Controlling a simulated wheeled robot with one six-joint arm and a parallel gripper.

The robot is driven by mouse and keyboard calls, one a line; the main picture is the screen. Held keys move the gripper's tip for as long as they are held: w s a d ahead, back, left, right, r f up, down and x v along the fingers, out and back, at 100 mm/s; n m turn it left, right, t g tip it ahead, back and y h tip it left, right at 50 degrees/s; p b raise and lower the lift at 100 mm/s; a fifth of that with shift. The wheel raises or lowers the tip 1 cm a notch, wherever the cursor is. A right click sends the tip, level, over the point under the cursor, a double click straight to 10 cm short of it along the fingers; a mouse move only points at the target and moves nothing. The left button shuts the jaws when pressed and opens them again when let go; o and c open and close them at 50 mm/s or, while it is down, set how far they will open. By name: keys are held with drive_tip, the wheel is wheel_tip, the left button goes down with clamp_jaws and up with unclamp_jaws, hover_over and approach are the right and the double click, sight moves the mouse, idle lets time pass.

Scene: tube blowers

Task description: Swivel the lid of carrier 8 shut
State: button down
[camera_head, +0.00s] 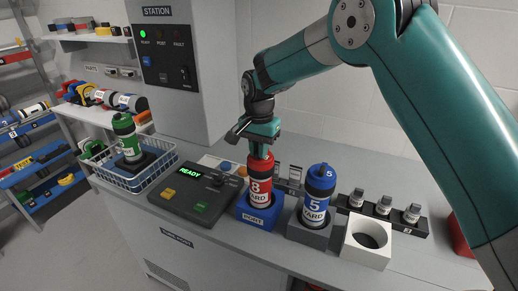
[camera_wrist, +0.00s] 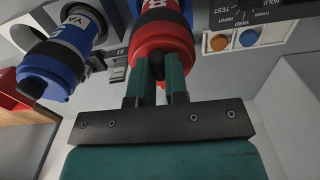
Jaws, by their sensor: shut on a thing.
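Carrier 8 (camera_head: 258,188) is red with a white label and stands upright in a blue holder (camera_head: 260,217) on the bench. Its red body also shows at the top of the wrist view (camera_wrist: 160,34). My gripper (camera_head: 262,152) is above it, pointing down, with its fingers shut on the top of carrier 8. In the wrist view both green fingers (camera_wrist: 160,75) reach to the red end of the carrier. The fingers hide most of the lid, so I cannot tell how far it is swivelled.
Blue carrier 5 (camera_head: 316,200) stands close on the right in a grey holder. An empty white holder (camera_head: 367,241) is further right. A control panel (camera_head: 198,193) reading READY is on the left, beside a wire basket (camera_head: 113,178) with a green carrier (camera_head: 127,138).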

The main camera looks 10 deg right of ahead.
drive_tip(key=c, duration=1.1)
unclamp_jaws()
wheel_tip(320, 180, up, 17)
drive_tip(key=b, duration=0.3)
drive_tip(key=shift+r, duration=0.2)
drive_tip(key=s+d+f+n+y, duration=0.1)
drive_tip(key=s+n, duration=0.4)
drive_tip(key=s, duration=0.6)
drive_tip(key=s+f+n+y, duration=0.1)
drive_tip(key=s+f+n, duration=0.2)
drive_tip(key=s, duration=0.9)
drive_tip(key=s+d+f+n+y, duration=0.1)
drive_tip(key=s+n, duration=0.5)
drive_tip(key=s, duration=0.6)
drive_tip(key=shift+d+f+n+y, duration=0.2)
drive_tip(key=shift+f+y, duration=0.1)
drive_tip(key=shift+f, duration=0.25)
drive_tip(key=shift+d+f+n+y, duration=0.1)
drive_tip(key=shift+f+n+y, duration=0.15)
drive_tip(key=shift+f, duration=0.3)
